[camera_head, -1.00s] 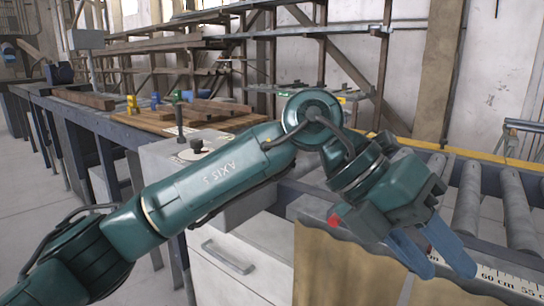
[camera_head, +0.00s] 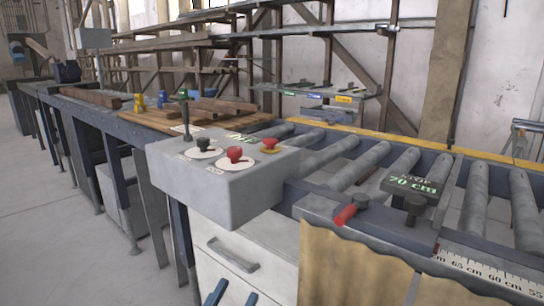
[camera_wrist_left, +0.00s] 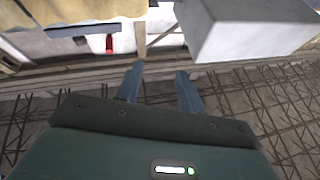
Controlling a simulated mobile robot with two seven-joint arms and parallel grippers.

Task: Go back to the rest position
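My left gripper (camera_head: 232,297) shows only as two blue fingertips at the bottom edge of the head view, in front of the white drawer cabinet (camera_head: 238,268) and below the control box. In the left wrist view its two blue fingers (camera_wrist_left: 159,86) are apart with nothing between them. My right gripper is in neither view.
A roller conveyor (camera_head: 400,165) runs behind, with a positioner display reading 70 cm (camera_head: 412,185), a red handle (camera_head: 345,214) and a scale strip (camera_head: 480,268) at its front. A wooden board with clamps (camera_head: 185,115) lies further back. Open floor (camera_head: 50,220) is at left.

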